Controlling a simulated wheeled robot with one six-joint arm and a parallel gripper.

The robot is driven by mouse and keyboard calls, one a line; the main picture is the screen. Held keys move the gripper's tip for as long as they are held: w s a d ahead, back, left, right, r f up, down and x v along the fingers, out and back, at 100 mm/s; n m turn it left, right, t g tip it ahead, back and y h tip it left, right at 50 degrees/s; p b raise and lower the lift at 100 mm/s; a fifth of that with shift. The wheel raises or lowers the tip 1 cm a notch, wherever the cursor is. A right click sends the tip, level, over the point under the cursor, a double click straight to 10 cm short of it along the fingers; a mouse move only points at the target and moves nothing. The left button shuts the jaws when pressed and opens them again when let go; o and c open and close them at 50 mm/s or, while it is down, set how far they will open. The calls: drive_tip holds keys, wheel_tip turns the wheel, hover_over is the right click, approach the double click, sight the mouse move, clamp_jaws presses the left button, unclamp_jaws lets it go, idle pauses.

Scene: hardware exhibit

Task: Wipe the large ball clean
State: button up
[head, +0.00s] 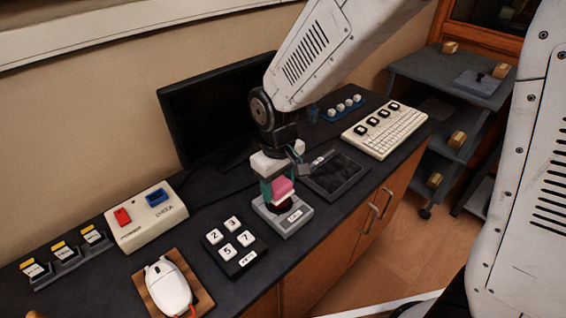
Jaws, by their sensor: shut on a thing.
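My gripper (268,188) points down over the counter, its teal fingers shut on a pink block (282,187). The block has a pale lower edge and looks like a sponge or pad. Right below it is a grey square device (295,222) with a white label on its front. A dark red rounded part (285,206), seemingly the large ball, shows in the device's top under the block. Most of the ball is hidden by the block and gripper. The block is over it and very close; I cannot tell whether they touch.
A black keypad (235,245) stands left of the device, and a dark open tray (338,175) lies to the right. A white mouse (167,287) on a wooden pad, a switch box (146,217), a monitor (205,115) and a keyboard (385,130) are also on the counter.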

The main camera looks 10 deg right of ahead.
drive_tip(key=shift+d+r, duration=0.35)
drive_tip(key=shift+r, duration=0.35)
drive_tip(key=shift+w+d+r, duration=0.1)
drive_tip(key=shift+d+r, duration=0.05)
drive_tip(key=shift+r, duration=2.5)
drive_tip(key=shift+d, duration=0.1)
